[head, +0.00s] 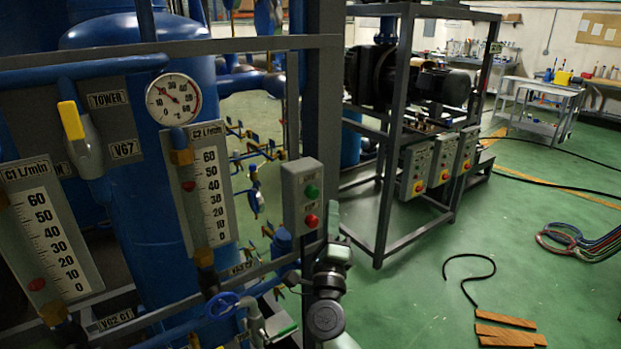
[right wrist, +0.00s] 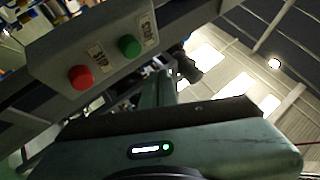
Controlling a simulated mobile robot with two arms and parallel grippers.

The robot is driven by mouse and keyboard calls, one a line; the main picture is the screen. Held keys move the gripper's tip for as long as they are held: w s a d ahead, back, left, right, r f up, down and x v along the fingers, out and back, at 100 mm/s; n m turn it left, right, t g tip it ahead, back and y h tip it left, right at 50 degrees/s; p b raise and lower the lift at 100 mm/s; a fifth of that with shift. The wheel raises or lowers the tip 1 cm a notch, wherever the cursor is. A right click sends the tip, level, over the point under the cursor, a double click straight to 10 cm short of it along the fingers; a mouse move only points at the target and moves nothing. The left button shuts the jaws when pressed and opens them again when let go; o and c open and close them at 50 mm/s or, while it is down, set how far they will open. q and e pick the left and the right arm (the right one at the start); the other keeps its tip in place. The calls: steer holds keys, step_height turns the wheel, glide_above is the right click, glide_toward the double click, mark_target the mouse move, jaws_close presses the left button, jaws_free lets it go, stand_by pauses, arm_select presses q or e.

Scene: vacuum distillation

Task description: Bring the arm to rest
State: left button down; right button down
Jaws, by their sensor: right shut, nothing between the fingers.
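My right gripper (head: 333,208) points upward in the head view, just right of a grey push-button box (head: 291,205) on the frame post. The box has a green button (head: 312,191) above a red button (head: 311,221). In the right wrist view, the shut, empty fingers (right wrist: 165,82) rise from the gripper body, and the box (right wrist: 60,48) is at the upper left. Its red button (right wrist: 80,77) and green button (right wrist: 129,46) are both uncovered. I cannot tell the exact gap between fingers and box. My left gripper is not in view.
Flow meters (head: 208,190), a round dial (head: 173,99) and a yellow-handled valve (head: 71,121) sit on the left frame. A grey pump rack (head: 378,225) stands behind. Open green floor at right holds a black hose (head: 470,278), brown boards (head: 508,333) and coloured hoses (head: 570,240).

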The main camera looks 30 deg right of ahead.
stand_by(0.4)
steer(key=w+a+f+n+y, duration=0.1)
steer(key=a+f+n+y, duration=0.25)
steer(key=f, duration=0.45)
steer(key=a+f+n+y, duration=0.25)
steer(key=f+n, duration=0.25)
steer(key=f, duration=0.3)
steer(key=w+a+f+n+y, duration=0.1)
steer(key=a+f+n+y, duration=0.2)
steer(key=f+n, duration=0.35)
steer(key=s+a+f+n+g+y, duration=0.25)
steer(key=s+f, duration=0.25)
steer(key=f, duration=0.7)
steer(key=s+a+f+n+g+y, duration=0.25)
steer(key=s+f+n+g, duration=0.2)
steer(key=f, duration=0.85)
steer(key=s+a+f+n+g, duration=0.2)
steer(key=s+f+n+g, duration=0.3)
steer(key=s+f, duration=1.3)
steer(key=s+d+f+n+g, duration=0.1)
steer(key=s+f+n+g, duration=0.1)
steer(key=s, duration=1)
steer(key=s+d+f+n+g, duration=0.1)
steer(key=s+f+n+g, duration=0.1)
steer(key=s, duration=1)
steer(key=shift+s+d+f+g+h, duration=0.4)
steer(key=shift+f+g, duration=0.35)
steer(key=shift+g, duration=0.15)
